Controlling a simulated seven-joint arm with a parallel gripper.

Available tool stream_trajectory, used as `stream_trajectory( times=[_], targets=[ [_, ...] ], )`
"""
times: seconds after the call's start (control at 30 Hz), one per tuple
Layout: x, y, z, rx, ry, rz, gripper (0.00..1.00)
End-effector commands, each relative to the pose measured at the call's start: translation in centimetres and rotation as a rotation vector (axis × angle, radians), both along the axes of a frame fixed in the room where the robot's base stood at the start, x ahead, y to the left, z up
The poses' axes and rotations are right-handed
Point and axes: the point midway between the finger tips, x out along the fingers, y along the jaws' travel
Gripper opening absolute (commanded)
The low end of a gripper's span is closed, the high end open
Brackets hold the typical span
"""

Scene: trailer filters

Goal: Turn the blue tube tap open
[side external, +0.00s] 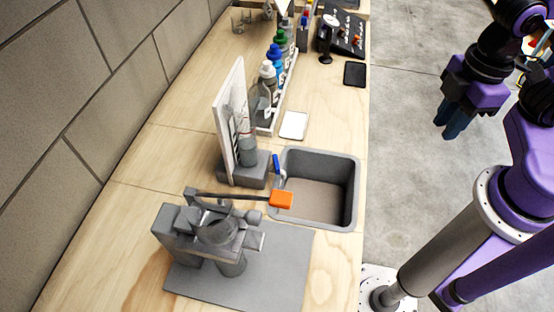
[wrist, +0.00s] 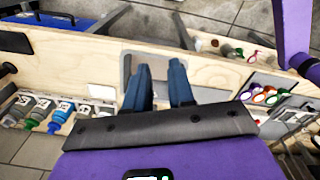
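The blue tube tap (side external: 276,161) is a small, thin blue handle at the left rim of the grey sink (side external: 353,190) in the side view. It stands beside a grey block (side external: 235,172) with an upright white panel (side external: 229,115). I cannot make out the tap in the wrist view; my fingers cover part of the sink area there. My gripper (side external: 449,128) hangs over the floor, well right of the bench and far from the tap. Its two blue fingers also show in the wrist view (wrist: 160,70), apart with nothing between them.
A grey press with an orange-ended lever (side external: 281,200) stands in front of the tap, the lever reaching toward the sink. Bottles (side external: 268,75) stand in a rack behind. A white pad (side external: 293,125) and black pad (side external: 355,74) lie on the bench (side external: 325,110). The floor gap is clear.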

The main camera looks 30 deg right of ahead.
Motion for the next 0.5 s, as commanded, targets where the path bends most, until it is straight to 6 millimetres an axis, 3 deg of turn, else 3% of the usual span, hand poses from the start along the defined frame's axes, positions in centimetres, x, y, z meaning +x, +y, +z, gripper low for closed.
stream_trajectory(
  times=[0.27, 0.5],
  targets=[
    [2.5, 2.1, -0.1, -0.035, -0.033, 0.16, 0.23],
    [5.5, 5.2, -0.2, -0.084, -0.072, 0.374, 0.23]
  ],
)
